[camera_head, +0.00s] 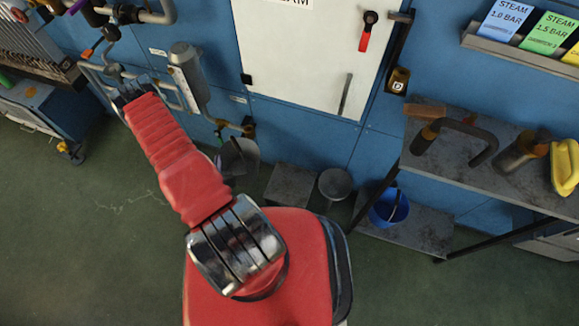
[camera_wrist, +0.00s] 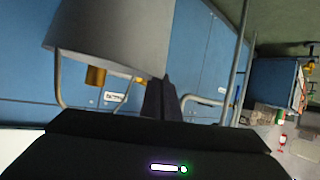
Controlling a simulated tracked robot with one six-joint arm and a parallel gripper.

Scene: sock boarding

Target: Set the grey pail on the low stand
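The grey pail (camera_head: 243,152) is low against the blue wall in the head view, below a brass pipe fitting, partly hidden by my arm. To its right is a low dark grey block (camera_head: 291,184), which looks like the low stand. My gripper (camera_head: 127,92) is up and left of the pail, near the wall pipes and well apart from it. In the wrist view its dark fingers (camera_wrist: 162,99) are close together, with nothing visible between them. A large smooth grey body (camera_wrist: 112,38) fills the upper left there; I cannot tell what it is.
A round grey stool (camera_head: 335,183) stands right of the block. A blue pail (camera_head: 388,208) is under the metal bench (camera_head: 462,148), which carries tools and bottles. Pipes and a grey valve box (camera_head: 187,75) crowd the wall near my gripper. The green floor is clear at lower left.

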